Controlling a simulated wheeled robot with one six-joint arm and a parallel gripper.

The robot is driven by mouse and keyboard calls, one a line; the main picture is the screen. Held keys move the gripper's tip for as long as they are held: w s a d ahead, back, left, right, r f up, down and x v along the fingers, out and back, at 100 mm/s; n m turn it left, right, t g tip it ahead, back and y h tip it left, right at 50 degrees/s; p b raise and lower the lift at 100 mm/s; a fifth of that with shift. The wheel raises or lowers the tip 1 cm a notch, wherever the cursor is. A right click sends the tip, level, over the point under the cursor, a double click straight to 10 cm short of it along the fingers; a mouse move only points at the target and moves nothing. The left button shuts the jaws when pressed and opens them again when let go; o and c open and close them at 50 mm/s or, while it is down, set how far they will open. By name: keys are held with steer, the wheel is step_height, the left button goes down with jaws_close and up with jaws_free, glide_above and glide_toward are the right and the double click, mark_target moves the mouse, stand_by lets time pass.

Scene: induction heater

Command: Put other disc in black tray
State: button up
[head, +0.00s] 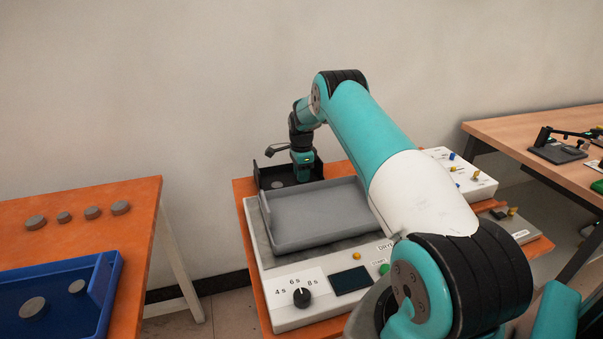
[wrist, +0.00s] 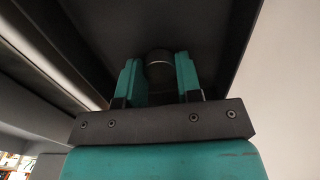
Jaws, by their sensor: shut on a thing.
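The black tray (head: 263,176) sits behind the grey tray at the back of the heater bench. My gripper (head: 302,179) points down into its right part. In the wrist view, my gripper (wrist: 159,75) is shut on a dark grey disc (wrist: 159,58), held between the two teal fingers. The black tray's dark floor (wrist: 190,25) fills the background there. Another grey disc (head: 277,184) appears to lie in the black tray, left of my gripper. Whether the held disc touches the tray floor I cannot tell.
A grey tray (head: 315,222) stands on the heater in front of the black tray. Several grey discs (head: 93,212) lie on the left orange table. A blue bin (head: 60,285) there holds two more. The heater's control panel (head: 325,290) faces front.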

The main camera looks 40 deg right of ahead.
steer(key=shift+f, duration=0.15)
steer(key=o, duration=1)
steer(key=shift+c, duration=0.2)
